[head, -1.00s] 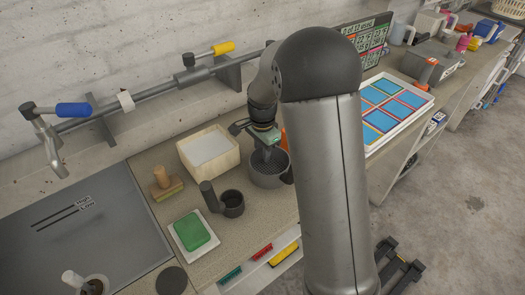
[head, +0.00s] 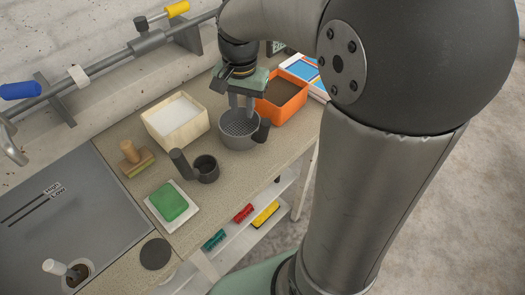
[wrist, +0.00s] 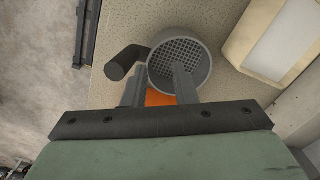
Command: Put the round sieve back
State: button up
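The round sieve (head: 236,141) is a grey cup with a mesh bottom and a dark handle, standing upright on the counter. It also shows in the wrist view (wrist: 205,68), its handle pointing left. My gripper (head: 243,110) is directly above the sieve with its fingers pointing down. In the wrist view my gripper (wrist: 158,77) is open, its fingers apart. One finger overlaps the mesh; the other is outside the rim, on the handle side. I cannot tell whether either finger touches the sieve.
An orange box (head: 287,116) with brown contents stands close behind the sieve. A wooden box (head: 179,137) with white contents is to its left. A dark cup with a handle (head: 205,176), a brush (head: 136,160) and a green block (head: 169,202) stand nearby. A rail (head: 90,83) runs along the wall.

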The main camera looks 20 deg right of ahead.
jog(key=s+f+n, duration=0.2)
jog(key=s+n, duration=0.2)
jog(key=s, duration=0.4)
jog(key=s+f+n, duration=0.2)
jog(key=s+n, duration=0.2)
jog(key=s, duration=0.5)
jog(key=shift+f, duration=0.35)
jog(key=shift+s, duration=0.1)
